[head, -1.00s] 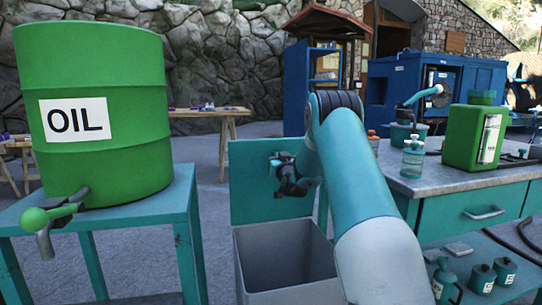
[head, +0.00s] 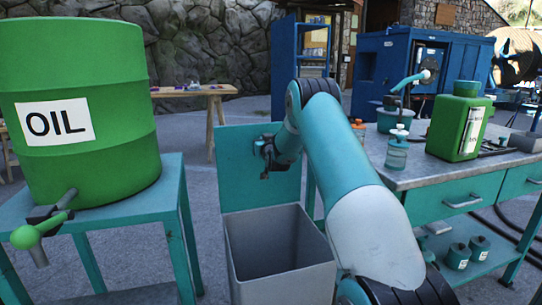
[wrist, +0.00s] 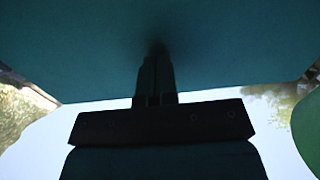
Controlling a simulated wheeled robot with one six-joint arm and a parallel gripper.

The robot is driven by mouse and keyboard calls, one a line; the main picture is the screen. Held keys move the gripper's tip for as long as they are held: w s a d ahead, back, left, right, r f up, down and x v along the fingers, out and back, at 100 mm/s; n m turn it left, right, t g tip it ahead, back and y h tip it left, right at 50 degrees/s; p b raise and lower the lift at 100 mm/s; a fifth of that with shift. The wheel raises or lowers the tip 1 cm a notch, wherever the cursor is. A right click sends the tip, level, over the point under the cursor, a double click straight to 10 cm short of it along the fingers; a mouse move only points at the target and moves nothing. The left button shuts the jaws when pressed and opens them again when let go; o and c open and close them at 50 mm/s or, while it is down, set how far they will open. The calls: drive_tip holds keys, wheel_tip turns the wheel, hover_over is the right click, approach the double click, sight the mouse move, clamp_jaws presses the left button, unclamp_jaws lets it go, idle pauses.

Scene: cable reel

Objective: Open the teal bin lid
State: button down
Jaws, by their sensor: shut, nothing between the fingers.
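The teal bin lid (head: 235,170) stands upright at the back of the grey bin (head: 285,283), whose top is open. My gripper (head: 264,160) is in front of the lid's inner face, above the bin opening. In the wrist view my gripper (wrist: 155,60) has its fingers together with nothing between them, and they point at a broad teal surface (wrist: 90,50), which looks like the lid. The tips are dark there, and I cannot tell whether they touch it.
A green oil drum (head: 85,150) with a tap sits on a teal stand (head: 130,210) at left. At right, a workbench (head: 405,180) carries a green canister (head: 460,130) and a bottle (head: 397,152). Paved floor is clear behind the bin.

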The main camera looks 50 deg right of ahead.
drive_tip(key=b+v, duration=0.2)
drive_tip(key=v, duration=1.1)
drive_tip(key=shift+s+a, duration=0.15)
drive_tip(key=shift+s, duration=0.2)
